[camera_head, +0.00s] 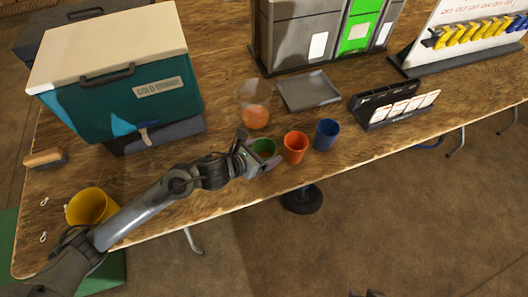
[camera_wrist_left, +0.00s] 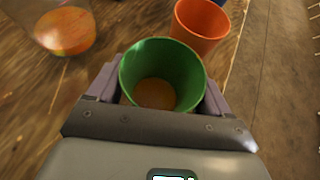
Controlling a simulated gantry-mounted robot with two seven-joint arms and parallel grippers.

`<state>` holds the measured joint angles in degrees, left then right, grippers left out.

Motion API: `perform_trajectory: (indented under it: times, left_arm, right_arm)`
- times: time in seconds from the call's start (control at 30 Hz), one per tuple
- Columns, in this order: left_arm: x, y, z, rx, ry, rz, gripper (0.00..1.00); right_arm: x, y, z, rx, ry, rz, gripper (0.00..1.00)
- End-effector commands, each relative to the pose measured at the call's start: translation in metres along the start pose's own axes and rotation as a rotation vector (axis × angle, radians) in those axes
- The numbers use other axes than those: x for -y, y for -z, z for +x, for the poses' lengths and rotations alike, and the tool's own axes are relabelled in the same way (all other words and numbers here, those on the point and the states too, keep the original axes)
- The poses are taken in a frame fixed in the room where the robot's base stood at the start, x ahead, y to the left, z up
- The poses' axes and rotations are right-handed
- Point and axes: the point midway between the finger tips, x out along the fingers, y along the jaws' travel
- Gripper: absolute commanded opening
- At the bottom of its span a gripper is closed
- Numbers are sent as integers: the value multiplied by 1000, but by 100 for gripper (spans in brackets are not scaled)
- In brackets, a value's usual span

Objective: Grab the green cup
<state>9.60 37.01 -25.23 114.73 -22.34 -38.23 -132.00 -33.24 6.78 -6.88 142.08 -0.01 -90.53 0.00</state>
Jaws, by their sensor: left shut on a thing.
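The green cup (camera_head: 264,147) stands on the wooden table near its front edge, partly hidden by my left gripper (camera_head: 252,158). In the left wrist view the green cup (camera_wrist_left: 162,75) is upright between the two fingers of my left gripper (camera_wrist_left: 158,96), one finger on each side. The left gripper is shut on the cup. Inside the cup an orange-brown bottom shows. My right gripper does not show in the head view.
An orange cup (camera_head: 295,147) and a blue cup (camera_head: 327,134) stand right of the green one. A clear container with orange contents (camera_head: 255,116) stands behind. A grey tray (camera_head: 309,91), a card rack (camera_head: 395,108), a teal cooler (camera_head: 125,85) and a yellow bucket (camera_head: 91,206) are also on the table.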

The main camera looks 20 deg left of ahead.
Motion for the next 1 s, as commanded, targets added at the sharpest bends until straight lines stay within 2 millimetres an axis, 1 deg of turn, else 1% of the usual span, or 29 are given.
perform_trajectory:
  times: [0.4,1.0]
  left_arm:
    - [0,-31,-17,1,-1,3,46]
    - [58,-71,-15,2,2,0,46]
  right_arm:
    - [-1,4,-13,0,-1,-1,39]
    - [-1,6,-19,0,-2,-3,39]
